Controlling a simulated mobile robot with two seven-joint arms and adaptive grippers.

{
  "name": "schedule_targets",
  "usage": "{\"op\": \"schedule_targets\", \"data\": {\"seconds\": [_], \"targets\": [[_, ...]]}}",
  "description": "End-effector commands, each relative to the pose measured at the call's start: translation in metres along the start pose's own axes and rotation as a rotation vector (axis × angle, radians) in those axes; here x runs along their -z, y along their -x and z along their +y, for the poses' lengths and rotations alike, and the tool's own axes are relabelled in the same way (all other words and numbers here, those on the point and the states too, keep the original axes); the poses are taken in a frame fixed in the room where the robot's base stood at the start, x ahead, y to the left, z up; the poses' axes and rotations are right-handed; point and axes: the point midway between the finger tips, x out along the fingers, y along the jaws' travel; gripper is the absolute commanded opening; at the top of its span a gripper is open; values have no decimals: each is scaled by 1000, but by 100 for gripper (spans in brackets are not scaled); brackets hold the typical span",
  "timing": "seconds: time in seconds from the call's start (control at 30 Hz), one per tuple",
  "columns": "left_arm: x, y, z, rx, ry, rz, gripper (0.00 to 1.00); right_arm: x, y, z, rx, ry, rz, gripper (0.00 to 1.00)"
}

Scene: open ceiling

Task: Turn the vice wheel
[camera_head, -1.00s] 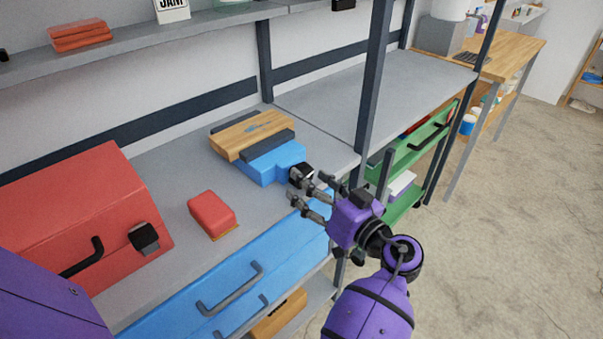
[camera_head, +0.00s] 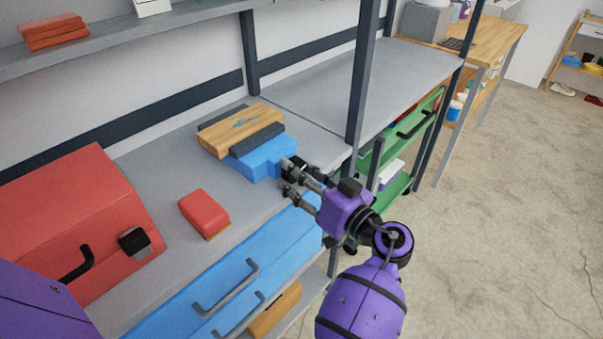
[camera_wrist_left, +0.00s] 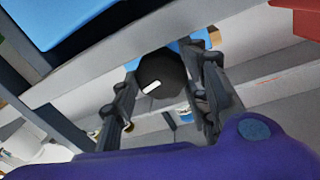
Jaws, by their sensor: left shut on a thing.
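The vice has a blue body (camera_head: 262,160) with wooden and dark jaw parts on top, and sits on the grey workbench (camera_head: 165,160) near its front edge. Its black wheel (camera_head: 291,165) faces the front right. My left gripper (camera_head: 288,178) is at the wheel, with its fingers on either side of it. In the left wrist view the dark round wheel (camera_wrist_left: 162,75), with a white mark, shows between the two fingers of the left gripper (camera_wrist_left: 165,92). The fingers partly hide the wheel in the head view. My right gripper is not in view.
A red toolbox (camera_head: 80,220) and a small red block (camera_head: 203,213) stand left on the bench. A blue drawer front (camera_head: 215,285) lies below the bench edge. A dark upright post (camera_head: 362,80) rises close to the right of the vice.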

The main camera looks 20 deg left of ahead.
Motion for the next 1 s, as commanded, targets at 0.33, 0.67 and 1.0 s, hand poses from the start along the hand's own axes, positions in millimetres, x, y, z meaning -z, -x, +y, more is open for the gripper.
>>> {"op": "schedule_targets", "data": {"seconds": [0.33,0.67,1.0], "targets": [[3,0,1,-8,-158,-12,15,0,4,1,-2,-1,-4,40],[3,0,2,-13,-245,-19,15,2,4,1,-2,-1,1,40],[2,0,2,-12,-243,-20,58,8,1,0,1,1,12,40]]}}
